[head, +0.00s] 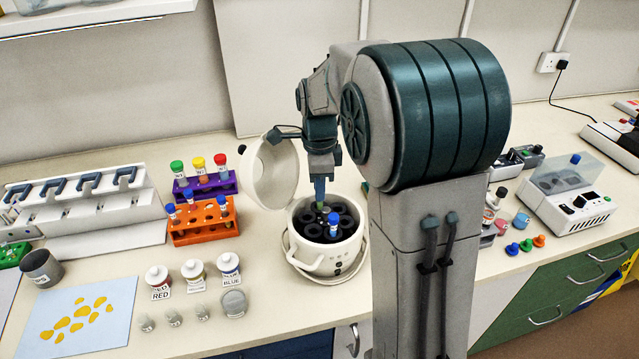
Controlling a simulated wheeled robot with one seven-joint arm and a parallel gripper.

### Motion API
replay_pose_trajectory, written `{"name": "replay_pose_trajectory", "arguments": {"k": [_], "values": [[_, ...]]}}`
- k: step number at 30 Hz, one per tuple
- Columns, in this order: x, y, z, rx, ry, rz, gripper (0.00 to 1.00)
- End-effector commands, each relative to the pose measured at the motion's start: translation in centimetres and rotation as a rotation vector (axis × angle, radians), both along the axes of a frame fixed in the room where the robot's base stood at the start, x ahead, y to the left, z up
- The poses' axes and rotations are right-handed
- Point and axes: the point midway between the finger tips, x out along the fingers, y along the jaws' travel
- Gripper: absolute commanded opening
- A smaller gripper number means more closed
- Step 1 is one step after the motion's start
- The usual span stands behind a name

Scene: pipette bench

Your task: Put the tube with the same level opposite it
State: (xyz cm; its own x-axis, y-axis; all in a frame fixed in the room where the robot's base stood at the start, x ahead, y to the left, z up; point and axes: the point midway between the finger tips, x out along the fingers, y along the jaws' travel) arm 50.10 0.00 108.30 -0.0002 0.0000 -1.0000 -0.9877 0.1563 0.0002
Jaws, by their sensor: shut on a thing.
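A white centrifuge (318,262) stands open on the bench, its lid (270,172) raised at the left. A blue-capped tube (334,226) stands in the front part of its black rotor (312,232). My gripper (320,194) points down over the back of the rotor and is shut on a tube (321,207); only a small greenish part shows below the fingers. I cannot tell whether it is inside a rotor hole. An orange rack (204,235) left of the centrifuge holds several blue-capped tubes (222,204). The liquid levels are too small to read.
A purple rack (205,187) behind the orange one holds green-, yellow- and red-capped tubes. The raised lid is close to my arm's left side. A pipette stand (85,220) is at far left.

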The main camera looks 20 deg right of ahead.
Motion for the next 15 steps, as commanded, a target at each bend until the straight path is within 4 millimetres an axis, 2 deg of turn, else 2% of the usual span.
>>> {"name": "replay_pose_trajectory", "arguments": {"k": [15], "values": [[0.0, 0.0, -1.4, 0.000, -0.001, 0.000, 0.00]]}}
